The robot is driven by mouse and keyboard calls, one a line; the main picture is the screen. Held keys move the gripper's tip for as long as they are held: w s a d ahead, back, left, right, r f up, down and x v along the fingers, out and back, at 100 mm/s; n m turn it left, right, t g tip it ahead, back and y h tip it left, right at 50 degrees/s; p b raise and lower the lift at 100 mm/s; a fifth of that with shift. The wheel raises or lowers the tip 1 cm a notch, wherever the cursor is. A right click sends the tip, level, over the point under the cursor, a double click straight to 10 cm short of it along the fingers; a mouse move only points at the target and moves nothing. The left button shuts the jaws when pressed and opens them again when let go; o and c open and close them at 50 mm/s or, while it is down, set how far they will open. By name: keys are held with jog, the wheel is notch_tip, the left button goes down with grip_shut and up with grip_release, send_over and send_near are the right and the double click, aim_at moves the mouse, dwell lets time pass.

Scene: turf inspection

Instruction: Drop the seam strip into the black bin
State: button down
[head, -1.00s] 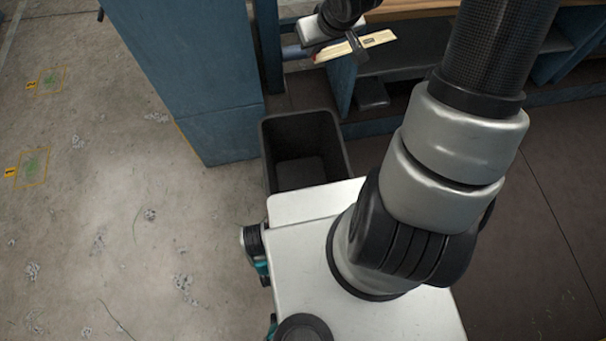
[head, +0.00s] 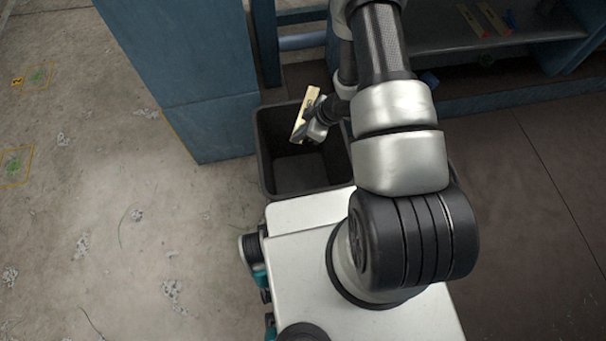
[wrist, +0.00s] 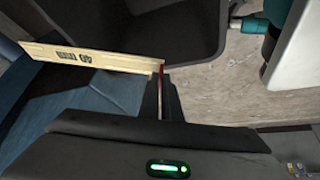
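The seam strip is a flat, pale wooden piece (head: 303,108).
A blue cabinet side (head: 190,80) rises just left of the bin. A shelf (head: 430,40) at the back right holds similar strips (head: 493,20) and small coloured items. Open concrete floor (head: 110,240) lies to the left.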

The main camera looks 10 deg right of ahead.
notch_tip(320, 180, down, 7)
jog(key=b, duration=0.5)
jog(key=shift+s, duration=0.35)
jog(key=shift+a, duration=0.1)
jog(key=c, duration=1.9)
grip_release()
jog(key=p+v, duration=0.5)
jog(key=v, duration=1.2)
jog(key=shift+r, duration=0.15)
